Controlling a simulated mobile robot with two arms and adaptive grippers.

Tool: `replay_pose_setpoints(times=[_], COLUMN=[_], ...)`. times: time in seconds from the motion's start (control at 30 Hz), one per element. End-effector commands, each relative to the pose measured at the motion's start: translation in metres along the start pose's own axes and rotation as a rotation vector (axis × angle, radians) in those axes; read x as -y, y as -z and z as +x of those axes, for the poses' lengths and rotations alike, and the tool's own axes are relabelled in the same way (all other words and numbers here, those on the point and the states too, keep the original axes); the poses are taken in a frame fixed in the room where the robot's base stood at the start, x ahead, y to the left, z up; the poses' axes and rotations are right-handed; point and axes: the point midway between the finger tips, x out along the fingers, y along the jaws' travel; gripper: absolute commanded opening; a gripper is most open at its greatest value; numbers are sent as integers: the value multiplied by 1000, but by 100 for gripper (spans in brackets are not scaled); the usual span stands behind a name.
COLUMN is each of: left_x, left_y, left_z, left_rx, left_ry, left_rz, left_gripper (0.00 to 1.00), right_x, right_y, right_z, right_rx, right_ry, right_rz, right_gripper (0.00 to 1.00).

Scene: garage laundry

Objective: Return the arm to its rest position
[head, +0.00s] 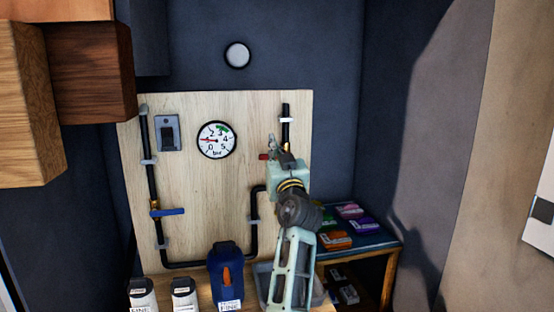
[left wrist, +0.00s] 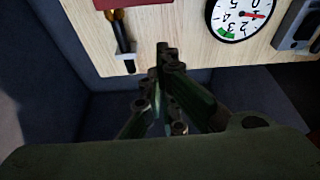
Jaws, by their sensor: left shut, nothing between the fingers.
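My left arm (head: 293,262) reaches up from the bottom in the head view, in front of the right part of the wooden board. My left gripper (head: 272,143) is at its upper end, near the right-hand pipe. In the left wrist view the fingers of my left gripper (left wrist: 163,48) are together and hold nothing. The tips lie apart from the pressure gauge in that picture. A red part (head: 263,157) shows just beside the gripper. My right gripper is in neither view.
The wooden board (head: 190,110) carries black pipes, a pressure gauge (head: 217,140), a switch (head: 167,133) and a blue valve handle (head: 168,211). A shelf (head: 362,254) with colourful packs is at right. Wooden cabinets (head: 90,75) jut out at upper left.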

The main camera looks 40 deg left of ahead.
Motion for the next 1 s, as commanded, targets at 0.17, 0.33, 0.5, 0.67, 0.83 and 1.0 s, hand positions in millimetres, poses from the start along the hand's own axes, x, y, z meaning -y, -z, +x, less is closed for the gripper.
replay_pose_setpoints(times=[0.17, 0.33, 0.5, 0.67, 0.83, 1.0], left_x=[0, 0, 1, 6, 14, 27], left_y=[-1, 0, -8, -64, -155, -238], left_z=[-18, -22, -26, -58, -132, -230], left_rx=[-1, 0, 15, 124, 341, 591], left_ry=[-1, 0, -4, -38, -137, -289], left_rz=[0, 0, 5, 51, 137, 244], left_gripper=[0, 0, 0, 0, 0, 0], right_x=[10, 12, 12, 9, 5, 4], right_y=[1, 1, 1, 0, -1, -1], right_z=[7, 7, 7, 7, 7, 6], right_rx=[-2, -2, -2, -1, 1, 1], right_ry=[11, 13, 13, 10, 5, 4], right_rz=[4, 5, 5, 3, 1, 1], right_gripper=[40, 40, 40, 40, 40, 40])
